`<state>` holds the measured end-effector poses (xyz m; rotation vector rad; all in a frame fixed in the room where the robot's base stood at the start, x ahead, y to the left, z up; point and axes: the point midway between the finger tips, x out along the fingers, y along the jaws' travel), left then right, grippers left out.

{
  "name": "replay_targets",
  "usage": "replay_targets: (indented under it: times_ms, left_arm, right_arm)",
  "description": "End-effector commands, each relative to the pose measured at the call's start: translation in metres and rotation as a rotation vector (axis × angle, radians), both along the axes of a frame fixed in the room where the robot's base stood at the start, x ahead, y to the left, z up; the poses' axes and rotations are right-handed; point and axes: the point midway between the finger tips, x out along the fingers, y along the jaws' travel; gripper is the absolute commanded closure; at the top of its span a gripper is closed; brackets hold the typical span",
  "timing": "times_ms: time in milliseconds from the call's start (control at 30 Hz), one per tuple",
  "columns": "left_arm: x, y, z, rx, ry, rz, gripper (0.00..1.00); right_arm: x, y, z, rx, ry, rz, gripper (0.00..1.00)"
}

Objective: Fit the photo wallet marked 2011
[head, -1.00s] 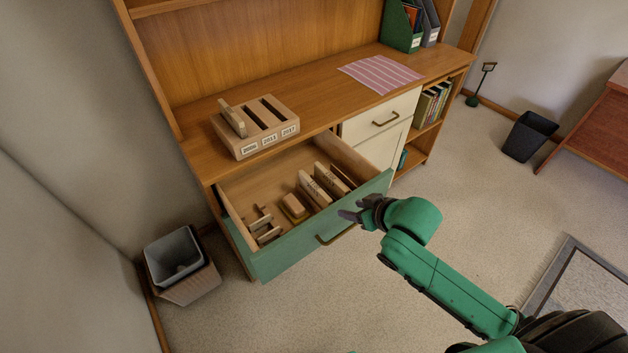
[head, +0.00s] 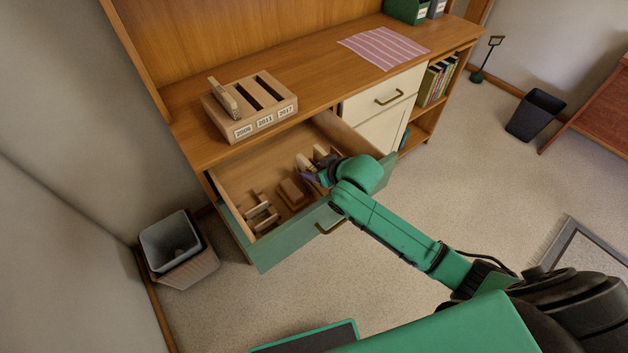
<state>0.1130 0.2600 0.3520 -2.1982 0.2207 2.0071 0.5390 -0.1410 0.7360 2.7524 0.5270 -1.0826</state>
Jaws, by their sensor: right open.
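The wooden slotted holder (head: 250,110) stands on the desk top, with labels that seem to read 2008, 2011 and 2017 on its front. A wallet (head: 222,98) stands in its left slot; the 2011 and 2017 slots look empty. The green-fronted drawer (head: 285,243) is pulled open below. Upright photo wallets (head: 322,154) stand in its right part, partly hidden by my right gripper (head: 309,172); their marks cannot be read. My right gripper is open and reaches over the drawer front at these wallets; whether it touches one is unclear. My left gripper is out of view.
In the drawer, a small wooden block (head: 292,192) and a slatted piece (head: 261,214) lie left of the wallets. A striped cloth (head: 384,46) lies on the desk top. A grey bin (head: 170,243) stands at the drawer's left. The desk top between holder and cloth is clear.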

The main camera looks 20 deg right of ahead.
Motion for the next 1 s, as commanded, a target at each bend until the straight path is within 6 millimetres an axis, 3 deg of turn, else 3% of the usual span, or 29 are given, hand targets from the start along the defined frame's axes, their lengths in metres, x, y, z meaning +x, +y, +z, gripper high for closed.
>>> replay_targets:
  times_ms: [267, 400, 767, 1000]
  left_arm:
    - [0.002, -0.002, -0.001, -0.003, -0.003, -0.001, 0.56]
    - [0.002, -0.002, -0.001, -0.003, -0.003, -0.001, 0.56]
    - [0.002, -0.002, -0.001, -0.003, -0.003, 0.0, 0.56]
    - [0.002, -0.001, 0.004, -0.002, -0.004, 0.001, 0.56]
  right_arm:
    - [0.006, 0.002, -0.006, -0.001, 0.0, 0.001, 0.45]
    - [0.005, 0.002, -0.006, -0.001, 0.0, 0.001, 0.99]
    - [0.006, 0.002, -0.004, -0.001, -0.001, 0.0, 1.0]
    - [0.006, 0.002, 0.023, 0.0, -0.005, 0.001, 1.0]
